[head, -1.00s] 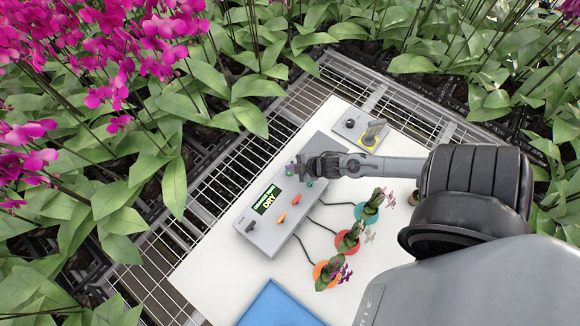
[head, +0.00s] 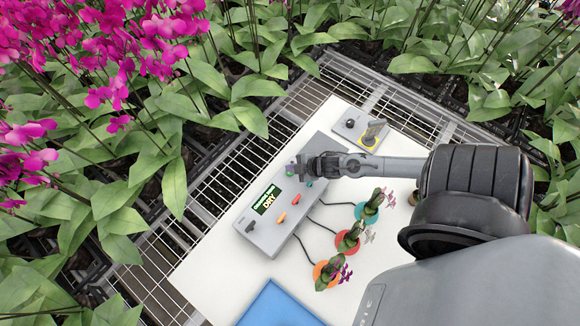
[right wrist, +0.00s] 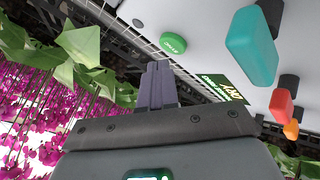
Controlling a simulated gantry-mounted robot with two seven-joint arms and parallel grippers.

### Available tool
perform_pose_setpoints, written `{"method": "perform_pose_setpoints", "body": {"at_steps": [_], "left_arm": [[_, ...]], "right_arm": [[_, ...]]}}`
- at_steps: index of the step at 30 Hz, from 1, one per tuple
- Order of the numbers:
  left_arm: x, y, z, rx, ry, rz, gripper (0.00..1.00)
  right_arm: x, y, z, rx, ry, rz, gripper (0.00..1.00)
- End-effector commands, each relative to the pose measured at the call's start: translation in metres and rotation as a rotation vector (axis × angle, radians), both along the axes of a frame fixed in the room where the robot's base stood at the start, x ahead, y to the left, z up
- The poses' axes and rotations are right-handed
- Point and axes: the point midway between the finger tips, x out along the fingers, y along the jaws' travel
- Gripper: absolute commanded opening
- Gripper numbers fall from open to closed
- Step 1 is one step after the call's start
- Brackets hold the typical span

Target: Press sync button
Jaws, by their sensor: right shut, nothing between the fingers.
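A grey control box (head: 268,236) lies on the white board, with a lit screen (head: 267,199) that reads "DRY". My right gripper (head: 298,168) is over the far part of the box. In the right wrist view its shut, empty fingers (right wrist: 158,68) end just short of the button in the picture; I cannot tell whether they touch it. My left gripper is not in view.
The box has a teal knob (right wrist: 252,46), a red knob (right wrist: 281,105) and an orange knob (right wrist: 291,129). Cables run to three small potted orchids, in teal (head: 366,213), red (head: 348,243) and orange (head: 327,272) pots. A smaller device (head: 361,131) stands beyond. A blue mat (head: 279,306) lies in front.

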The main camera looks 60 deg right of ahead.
Motion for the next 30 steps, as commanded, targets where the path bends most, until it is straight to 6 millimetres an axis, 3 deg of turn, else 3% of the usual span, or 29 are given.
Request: {"method": "perform_pose_setpoints", "body": {"at_steps": [30], "left_arm": [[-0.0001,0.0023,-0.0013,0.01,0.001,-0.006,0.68]], "right_arm": [[0.0,0.0001,-0.0086,0.0,0.0,0.0,0.0]]}}
